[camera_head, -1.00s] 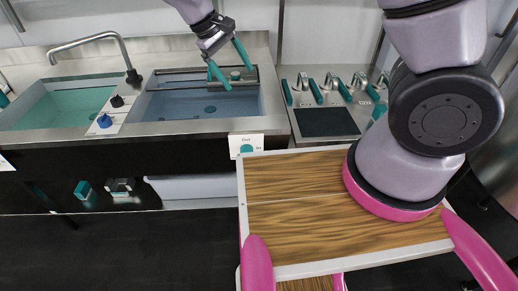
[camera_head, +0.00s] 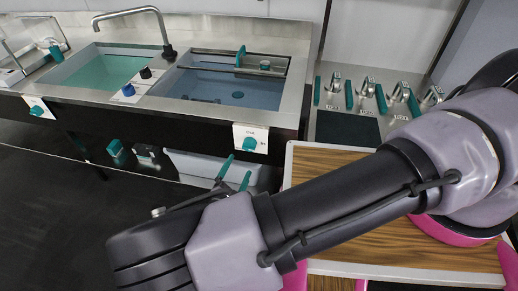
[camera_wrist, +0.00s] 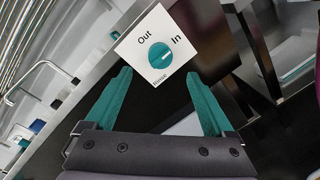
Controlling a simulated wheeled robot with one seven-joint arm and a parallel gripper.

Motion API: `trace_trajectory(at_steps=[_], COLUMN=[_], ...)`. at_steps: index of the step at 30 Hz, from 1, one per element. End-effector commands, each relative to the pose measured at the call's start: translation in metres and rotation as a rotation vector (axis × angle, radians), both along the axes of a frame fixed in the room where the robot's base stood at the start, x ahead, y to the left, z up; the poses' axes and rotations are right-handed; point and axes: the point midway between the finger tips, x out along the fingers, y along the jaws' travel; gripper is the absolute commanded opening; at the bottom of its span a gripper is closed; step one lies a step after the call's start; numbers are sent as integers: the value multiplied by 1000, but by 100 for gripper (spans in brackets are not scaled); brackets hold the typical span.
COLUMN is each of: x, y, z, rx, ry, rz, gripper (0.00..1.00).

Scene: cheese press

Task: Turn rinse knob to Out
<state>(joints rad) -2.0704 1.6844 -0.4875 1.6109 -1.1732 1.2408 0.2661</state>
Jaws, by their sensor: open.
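The rinse knob (camera_wrist: 160,55) is a round teal knob on a white plate (camera_wrist: 141,57) marked Out, In and Rinse. Its pale mark seems to point toward In. In the head view the knob (camera_head: 249,144) sits on the counter's black front, below the right basin. My gripper (camera_wrist: 158,74) is open, its two teal fingers pointing at the plate with the knob between their lines. Nothing is between the fingers. In the head view my gripper (camera_head: 236,170) is just below and left of the knob. The fingers look apart from the knob; the exact gap is hard to tell.
A similar teal knob on a white plate (camera_head: 38,110) is at the far left of the counter front. A grey bin (camera_head: 190,165) stands under the counter. A wooden-topped table (camera_head: 325,165) is to the right, close to my arm.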

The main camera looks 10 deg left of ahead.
Motion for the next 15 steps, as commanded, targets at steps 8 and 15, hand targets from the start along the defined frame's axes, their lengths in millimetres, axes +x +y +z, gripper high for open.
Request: trace_trajectory(at_steps=[8,15], x=[0,41], y=[4,0], z=[-13,-13], rx=[-37,-37], ry=[-44,-43], rz=[89,86], gripper=[88,88])
